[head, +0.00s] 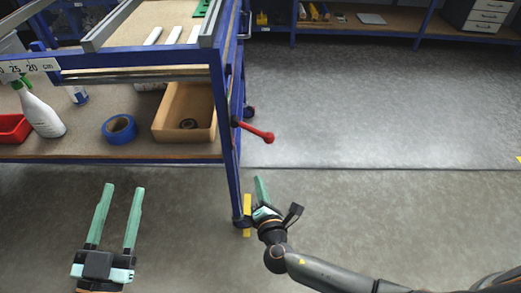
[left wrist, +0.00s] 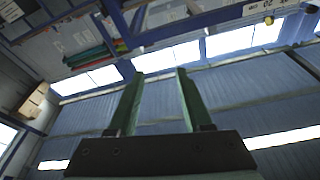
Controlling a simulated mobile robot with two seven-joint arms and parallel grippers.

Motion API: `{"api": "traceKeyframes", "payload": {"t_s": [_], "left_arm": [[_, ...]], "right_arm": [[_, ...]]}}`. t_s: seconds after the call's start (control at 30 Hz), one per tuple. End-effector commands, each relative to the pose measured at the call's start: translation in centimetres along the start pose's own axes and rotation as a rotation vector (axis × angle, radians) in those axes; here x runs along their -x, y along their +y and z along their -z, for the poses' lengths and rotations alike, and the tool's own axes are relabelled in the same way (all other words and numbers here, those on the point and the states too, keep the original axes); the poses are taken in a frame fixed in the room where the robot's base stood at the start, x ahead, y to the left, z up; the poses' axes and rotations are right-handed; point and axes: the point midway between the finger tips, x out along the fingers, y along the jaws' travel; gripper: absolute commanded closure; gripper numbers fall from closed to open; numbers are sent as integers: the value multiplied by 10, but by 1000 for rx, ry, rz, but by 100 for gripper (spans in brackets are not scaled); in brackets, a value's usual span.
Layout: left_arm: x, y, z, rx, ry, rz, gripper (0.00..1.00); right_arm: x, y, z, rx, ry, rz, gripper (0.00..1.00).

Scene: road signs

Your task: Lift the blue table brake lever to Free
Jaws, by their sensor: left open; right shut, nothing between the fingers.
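The blue table (head: 222,100) stands at the upper left in the head view. A red lever (head: 254,131) with a round knob sticks out from its right leg and slopes slightly down to the right. No Free marking is readable. My right gripper (head: 259,181) is shut and empty, below the lever and apart from it, close to the foot of the leg. My left gripper (head: 123,188) is open and empty, over the floor in front of the table. Its two green fingers also show in the left wrist view (left wrist: 160,73), with nothing between them.
The lower shelf (head: 85,146) holds a spray bottle (head: 40,108), blue tape roll (head: 119,129), cardboard box (head: 170,126) and red bin (head: 13,127). A yellow floor mark (head: 247,215) lies by the leg's foot. The floor right of the table is clear.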

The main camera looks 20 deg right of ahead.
Motion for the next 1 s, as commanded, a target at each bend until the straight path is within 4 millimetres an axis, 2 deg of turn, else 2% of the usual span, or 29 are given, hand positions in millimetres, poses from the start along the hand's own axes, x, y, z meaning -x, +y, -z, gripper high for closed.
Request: {"api": "traceKeyframes", "payload": {"t_s": [0.17,0.3,0.57,0.9,0.97,1.0], "left_arm": [[0,0,0,-1,2,0,50],[0,-1,9,-13,41,-1,50],[3,-2,60,-73,250,-7,50],[26,5,130,-160,557,-27,50],[28,5,136,-166,580,-29,50],[23,3,129,-154,536,-25,50]], "right_arm": [[-1,0,0,-2,1,1,100],[-11,-1,0,-2,0,1,100],[-51,-1,1,-3,-1,0,100],[-98,-2,1,-4,0,1,100],[-103,0,-3,-3,-1,2,100],[-103,0,-12,-2,-1,2,100]]}}
